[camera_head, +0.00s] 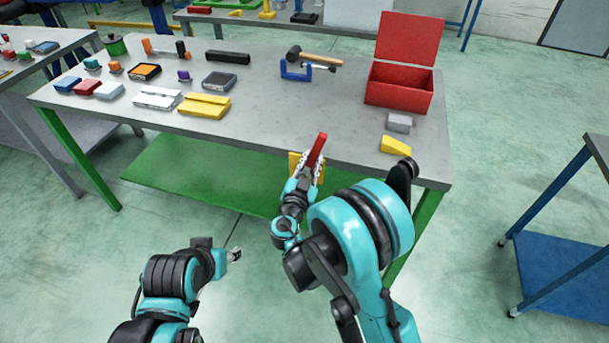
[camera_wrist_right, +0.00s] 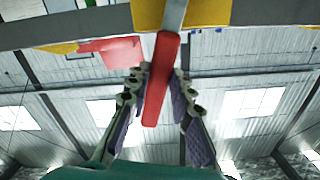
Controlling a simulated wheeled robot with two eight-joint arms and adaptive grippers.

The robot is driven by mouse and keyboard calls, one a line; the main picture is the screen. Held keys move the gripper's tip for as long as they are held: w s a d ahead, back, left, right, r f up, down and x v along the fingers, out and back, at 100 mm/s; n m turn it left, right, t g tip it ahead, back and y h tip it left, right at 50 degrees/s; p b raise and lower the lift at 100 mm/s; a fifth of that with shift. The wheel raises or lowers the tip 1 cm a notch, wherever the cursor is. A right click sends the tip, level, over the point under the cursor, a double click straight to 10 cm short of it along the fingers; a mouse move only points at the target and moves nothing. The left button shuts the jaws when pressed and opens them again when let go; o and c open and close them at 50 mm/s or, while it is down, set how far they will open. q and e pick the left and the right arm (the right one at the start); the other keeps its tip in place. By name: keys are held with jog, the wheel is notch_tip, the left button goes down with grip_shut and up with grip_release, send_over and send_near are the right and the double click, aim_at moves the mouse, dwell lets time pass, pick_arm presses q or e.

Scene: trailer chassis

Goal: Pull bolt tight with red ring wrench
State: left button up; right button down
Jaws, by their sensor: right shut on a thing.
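The red ring wrench (camera_head: 319,147) points up and away at the table's front edge. My right gripper (camera_head: 313,165) is shut on its red handle. In the right wrist view the handle (camera_wrist_right: 162,75) lies between the two fingers of the gripper (camera_wrist_right: 158,90), and its grey metal shaft (camera_wrist_right: 174,15) runs up out of the picture in front of a yellow plate (camera_wrist_right: 208,12). The ring end and the bolt are not visible. My left gripper (camera_head: 235,255) hangs low in front of the table, apart from everything; its fingers are too small to judge.
The grey table (camera_head: 270,130) carries an open red box (camera_head: 400,97), a yellow wedge (camera_head: 395,145), a hammer (camera_head: 314,56), a blue clamp (camera_head: 295,70) and several small parts and cases at left. The table's middle is clear. A blue-shelved cart (camera_head: 560,275) stands at right.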

jog(key=shift+v, duration=2.55)
